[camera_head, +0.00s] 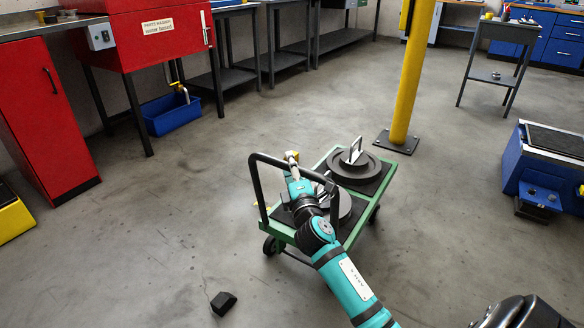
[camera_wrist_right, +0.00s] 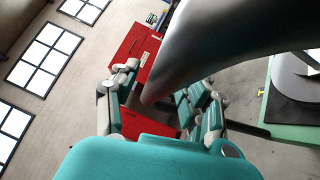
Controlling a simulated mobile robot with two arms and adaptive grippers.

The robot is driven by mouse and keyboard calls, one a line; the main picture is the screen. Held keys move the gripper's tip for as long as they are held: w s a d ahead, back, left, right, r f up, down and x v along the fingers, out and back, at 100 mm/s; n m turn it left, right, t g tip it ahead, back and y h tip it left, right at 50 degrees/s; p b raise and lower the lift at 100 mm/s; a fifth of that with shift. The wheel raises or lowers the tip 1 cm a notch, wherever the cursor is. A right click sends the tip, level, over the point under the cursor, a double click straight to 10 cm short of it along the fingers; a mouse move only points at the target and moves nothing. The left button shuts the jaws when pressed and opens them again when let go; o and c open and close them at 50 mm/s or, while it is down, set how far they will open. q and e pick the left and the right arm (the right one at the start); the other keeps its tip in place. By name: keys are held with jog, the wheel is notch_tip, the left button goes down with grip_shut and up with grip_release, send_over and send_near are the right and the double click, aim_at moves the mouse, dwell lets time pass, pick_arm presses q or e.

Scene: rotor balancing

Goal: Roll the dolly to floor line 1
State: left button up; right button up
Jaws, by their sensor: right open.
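The green dolly (camera_head: 352,243) stands on the grey floor with its black push handle (camera_head: 256,187) at its left end. It carries two round grey rotors, one farther back (camera_head: 354,168) and one nearer, partly hidden by my right arm. My right gripper (camera_head: 292,158) is at the top bar of the handle. In the wrist view the open fingers of the gripper (camera_wrist_right: 155,88) have a thick grey bar (camera_wrist_right: 172,78) passing between them; I cannot tell whether they touch it. My left gripper is not in view. I cannot make out a numbered floor line.
A black wedge (camera_head: 224,303) lies on the floor in front of the dolly. A yellow post (camera_head: 408,75) stands behind it. A red parts washer (camera_head: 160,38) and a blue tub (camera_head: 168,115) are at the back left. A blue unit (camera_head: 545,165) stands right; floor between is clear.

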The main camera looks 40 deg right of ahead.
jog(key=v, duration=1.2)
